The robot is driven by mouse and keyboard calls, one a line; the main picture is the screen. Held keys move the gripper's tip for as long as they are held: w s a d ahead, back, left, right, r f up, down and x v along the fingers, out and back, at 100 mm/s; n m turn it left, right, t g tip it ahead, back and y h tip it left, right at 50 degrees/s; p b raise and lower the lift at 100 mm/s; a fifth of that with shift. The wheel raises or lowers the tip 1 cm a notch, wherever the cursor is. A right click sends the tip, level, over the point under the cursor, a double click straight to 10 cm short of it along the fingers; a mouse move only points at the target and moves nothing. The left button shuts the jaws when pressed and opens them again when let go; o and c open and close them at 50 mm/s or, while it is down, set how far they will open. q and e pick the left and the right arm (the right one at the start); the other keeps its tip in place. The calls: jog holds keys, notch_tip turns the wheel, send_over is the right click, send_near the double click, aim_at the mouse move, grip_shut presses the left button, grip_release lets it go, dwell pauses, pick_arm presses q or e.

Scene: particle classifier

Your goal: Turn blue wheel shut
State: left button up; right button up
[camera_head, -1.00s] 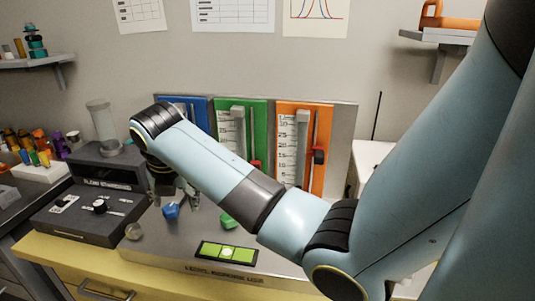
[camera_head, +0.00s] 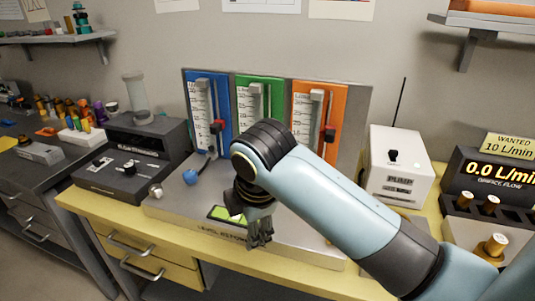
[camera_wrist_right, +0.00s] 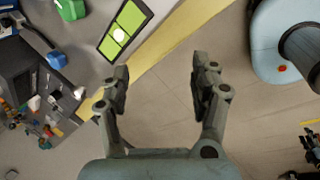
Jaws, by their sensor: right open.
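The blue wheel (camera_head: 191,177) is a small faceted knob on the grey bench unit below the blue flow panel (camera_head: 207,108). It also shows at the left of the right wrist view (camera_wrist_right: 57,60). My right gripper (camera_head: 260,238) points down over the front edge of the unit, to the right of the blue wheel and apart from it. In the right wrist view its fingers (camera_wrist_right: 162,85) are spread with nothing between them. The head view does not show my left gripper; a dark jointed part at the wrist view's right edge may be it.
A green panel (camera_head: 246,97) and an orange panel (camera_head: 301,108) stand beside the blue one. The green indicator (camera_head: 222,213) is partly hidden by my gripper. A dark control box (camera_head: 128,174) stands left of the blue wheel, and a white pump box (camera_head: 398,165) at right.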

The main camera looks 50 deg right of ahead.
pick_arm(q)
jog(key=shift+s, duration=0.45)
pick_arm(e)
jog(key=shift+s+a+m, duration=0.2)
jog(key=shift+s+m, duration=0.7)
jog(key=shift+s, duration=0.55)
jog(key=s+a+r+m+y, duration=0.1)
jog(key=s+r+m, duration=0.1)
jog(key=s+m, duration=0.4)
jog(key=s+a+r+m, duration=0.2)
jog(key=s+m, duration=0.3)
jog(key=s, duration=0.1)
notch_tip(320, 180, down, 31)
jog(key=s+d+g+b, duration=0.1)
jog(key=d+b, duration=0.2)
jog(key=b, duration=0.3)
pick_arm(q)
notch_tip(320, 180, down, 12)
jog(key=s+b, duration=0.1)
jog(key=b, duration=0.4)
jog(key=shift+r+b, duration=0.15)
jog(key=shift+b, duration=0.15)
pick_arm(e)
jog(key=s+d+f+g, duration=0.1)
jog(key=s+f, duration=1.8)
jog(key=f, duration=0.4)
jog(key=shift+s+f+m+g, duration=0.25)
jog(key=shift+s+m+g, duration=0.05)
jog(key=shift+s+g, duration=0.1)
